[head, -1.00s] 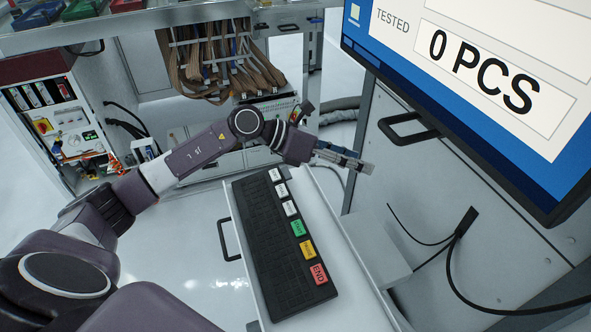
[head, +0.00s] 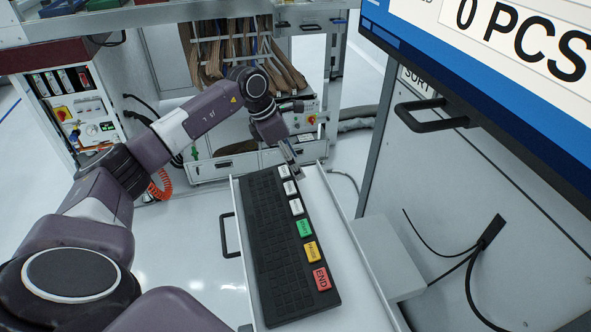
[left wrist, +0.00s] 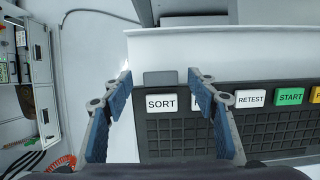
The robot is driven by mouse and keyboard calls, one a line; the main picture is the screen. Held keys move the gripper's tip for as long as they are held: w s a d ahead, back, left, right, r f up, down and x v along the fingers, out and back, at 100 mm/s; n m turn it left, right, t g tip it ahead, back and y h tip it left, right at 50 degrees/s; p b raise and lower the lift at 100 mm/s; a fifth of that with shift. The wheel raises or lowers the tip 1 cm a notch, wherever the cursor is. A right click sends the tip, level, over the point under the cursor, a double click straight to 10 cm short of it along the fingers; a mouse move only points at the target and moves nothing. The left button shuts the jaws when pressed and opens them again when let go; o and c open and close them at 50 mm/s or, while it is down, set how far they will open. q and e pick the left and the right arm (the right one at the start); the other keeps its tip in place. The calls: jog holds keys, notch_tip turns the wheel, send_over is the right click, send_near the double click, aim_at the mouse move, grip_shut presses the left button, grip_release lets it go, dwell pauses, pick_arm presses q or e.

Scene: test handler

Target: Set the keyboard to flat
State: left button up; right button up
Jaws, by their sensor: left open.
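The black keyboard (head: 275,235) lies lengthwise on a pulled-out white drawer tray (head: 328,225). Its right side carries white, green, yellow and red labelled keys, the red END key nearest me. I cannot tell whether it is flat or tilted. My left gripper (head: 297,176) points down over the keyboard's far end, near the white keys. In the left wrist view, the open fingers (left wrist: 163,85) are empty, with the keyboard's (left wrist: 265,132) SORT key and a small grey tab (left wrist: 160,78) showing between them. The right finger covers part of the key beside SORT. My right gripper is out of view.
A large monitor (head: 470,60) hangs at the upper right. A grey box (head: 388,258) and loose black cables (head: 490,232) are right of the tray. A cabinet with brown ribbon cables (head: 225,50) stands behind. Open floor (head: 180,250) lies left of the tray.

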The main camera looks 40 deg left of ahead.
pick_arm(q)
jog(key=shift+w+d+f, duration=0.15)
jog(key=shift+f, duration=0.35)
